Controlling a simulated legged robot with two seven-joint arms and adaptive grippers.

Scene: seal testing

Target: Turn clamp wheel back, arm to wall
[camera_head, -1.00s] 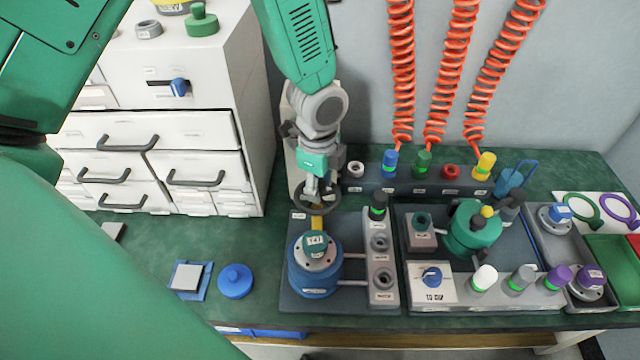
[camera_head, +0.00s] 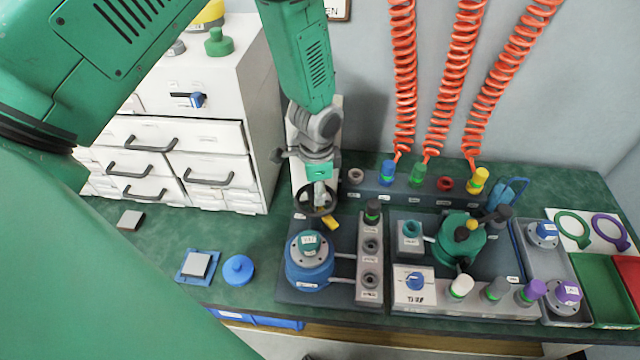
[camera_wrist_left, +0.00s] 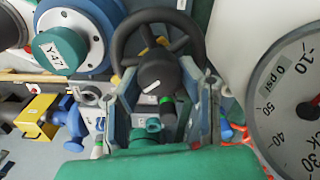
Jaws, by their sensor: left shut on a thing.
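The clamp wheel (camera_head: 301,201) is a dark ring behind the test stand. The yellow clamp arm (camera_head: 330,222) sticks out below the wheel toward the lower right, beside the blue flanged unit (camera_head: 310,272) with the green "Y47" cap (camera_head: 309,242). My right gripper is not in view.
A pressure gauge (camera_wrist_left: 290,105) is close to the gripper in the wrist view. A black plug (camera_head: 372,210) stands right of the wheel. A rack of coloured plugs (camera_head: 445,188) runs along the wall under orange coiled hoses (camera_head: 403,80). White drawers (camera_head: 170,130) stand at left.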

